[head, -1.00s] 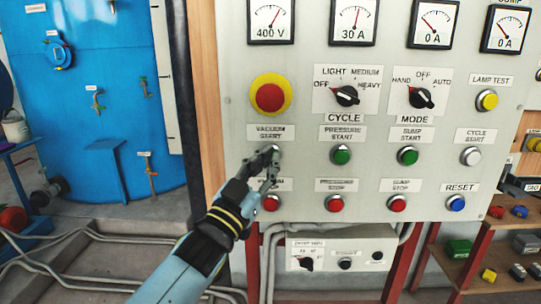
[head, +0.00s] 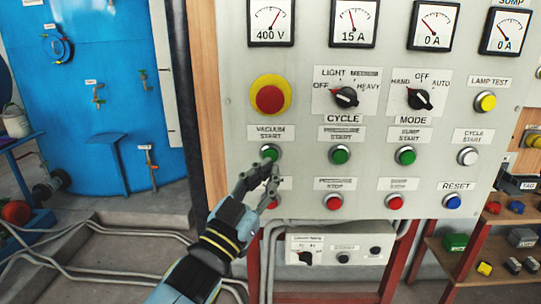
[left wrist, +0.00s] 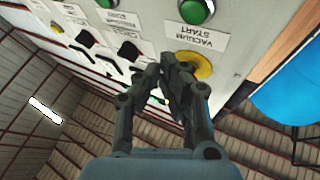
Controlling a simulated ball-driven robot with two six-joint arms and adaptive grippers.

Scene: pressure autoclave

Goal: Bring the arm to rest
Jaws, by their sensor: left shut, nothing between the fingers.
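My left gripper (head: 264,178) is shut and empty in front of the control panel (head: 300,110), just below the green vacuum start button (head: 269,153). Its fingers cover most of the vacuum stop button and part of its label. In the left wrist view the shut fingers (left wrist: 170,68) stand in front of the panel, near the yellow ring of the emergency stop and the vacuum start button (left wrist: 196,10). I cannot tell the exact gap between fingertips and panel. My right gripper is not in view.
The red emergency stop (head: 270,98), the cycle knob (head: 346,97) and mode knob (head: 419,98) stick out from the panel. A small switch box (head: 340,248) hangs below. A blue vessel (head: 110,100) stands at left. Conduits (head: 90,262) run along the floor. Shelves hold small parts (head: 485,268) at right.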

